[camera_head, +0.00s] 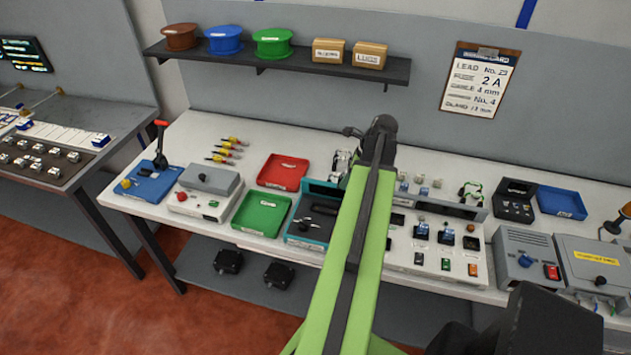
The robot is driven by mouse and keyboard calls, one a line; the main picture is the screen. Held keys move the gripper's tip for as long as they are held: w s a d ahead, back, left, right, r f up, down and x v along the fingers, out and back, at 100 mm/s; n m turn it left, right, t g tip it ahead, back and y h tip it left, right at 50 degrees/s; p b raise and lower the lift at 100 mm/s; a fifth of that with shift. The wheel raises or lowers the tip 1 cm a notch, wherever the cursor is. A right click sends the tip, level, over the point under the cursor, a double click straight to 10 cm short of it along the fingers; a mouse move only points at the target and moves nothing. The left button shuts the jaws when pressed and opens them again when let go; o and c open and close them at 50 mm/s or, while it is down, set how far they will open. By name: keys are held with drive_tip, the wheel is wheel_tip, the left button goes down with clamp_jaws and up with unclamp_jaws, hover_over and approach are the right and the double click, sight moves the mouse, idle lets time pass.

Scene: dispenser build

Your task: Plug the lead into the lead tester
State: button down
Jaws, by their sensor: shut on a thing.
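My green arm (361,240) reaches up and away over the middle of the bench, and its far joint is near the back wall. My gripper is not clearly seen; the arm blocks the view beyond that joint. A small pale and dark part (341,164) shows just left of the arm, too small to identify. I cannot make out the lead. On the right of the bench stand a grey box with a red switch (524,256) and a larger grey box with a yellow label (597,262); I cannot tell which thing is the lead tester.
A red tray (283,171), a green tray (239,213) and a blue tray (562,202) lie on the white bench. A teal-edged station (307,230) is left of my arm. A panel with several switches (433,262) is right of it. A shelf (290,64) hangs above.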

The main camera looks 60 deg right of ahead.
drive_tip(key=shift+n, duration=0.3)
drive_tip(key=w+a+f+b, duration=0.1)
drive_tip(key=a, duration=0.1)
drive_tip(key=w+a+f+b, duration=0.4)
drive_tip(key=shift+a+f, duration=0.15)
drive_tip(key=shift+f, duration=0.1)
drive_tip(key=shift+s+f+b, duration=0.1)
drive_tip(key=shift+f+b, duration=0.95)
drive_tip(key=shift+b, duration=0.25)
idle(2.0)
drive_tip(key=c, duration=0.9)
unclamp_jaws()
drive_tip(key=shift+o, duration=0.2)
drive_tip(key=shift+r, duration=0.1)
wheel_tip(320, 180, up, 7)
drive_tip(key=p, duration=0.7)
